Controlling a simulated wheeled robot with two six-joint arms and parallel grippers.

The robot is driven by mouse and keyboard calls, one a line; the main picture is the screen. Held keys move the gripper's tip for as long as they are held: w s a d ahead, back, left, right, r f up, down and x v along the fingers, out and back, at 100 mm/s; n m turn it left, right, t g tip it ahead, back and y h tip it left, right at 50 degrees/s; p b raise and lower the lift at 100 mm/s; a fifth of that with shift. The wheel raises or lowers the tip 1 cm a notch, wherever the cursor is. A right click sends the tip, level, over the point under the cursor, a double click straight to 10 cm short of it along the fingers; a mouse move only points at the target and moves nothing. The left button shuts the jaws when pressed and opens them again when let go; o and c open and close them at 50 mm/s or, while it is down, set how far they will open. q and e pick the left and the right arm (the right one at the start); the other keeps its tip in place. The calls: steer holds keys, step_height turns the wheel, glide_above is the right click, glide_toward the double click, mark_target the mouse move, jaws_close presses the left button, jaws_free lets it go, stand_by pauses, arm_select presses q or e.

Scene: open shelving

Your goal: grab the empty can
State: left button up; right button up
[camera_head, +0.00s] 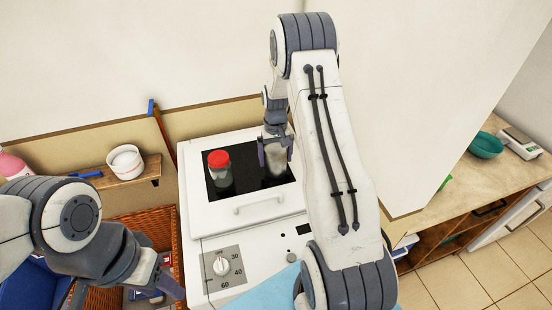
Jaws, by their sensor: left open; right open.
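A pale grey cylinder (274,160), which looks like the can, stands on the dark top panel of a white appliance (255,211). My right gripper (275,152) comes down over it from behind, open, with one finger on each side of it. I cannot tell whether the fingers touch it. Its upper end is hidden by the gripper. A jar with a red lid (219,159) stands to its left on the same panel. My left gripper (158,287) is open and empty at the lower left, in front of the appliance's left side, away from the can.
A small wooden shelf (125,177) with a white pot (125,162) is on the wall at left. A wicker basket (150,222) stands below it. A wooden counter (455,190) with a green bowl (486,145) and a scale (520,143) is at right.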

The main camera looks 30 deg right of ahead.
steer(key=c, duration=1)
steer(key=shift+r, duration=0.1)
steer(key=shift+c, duration=0.2)
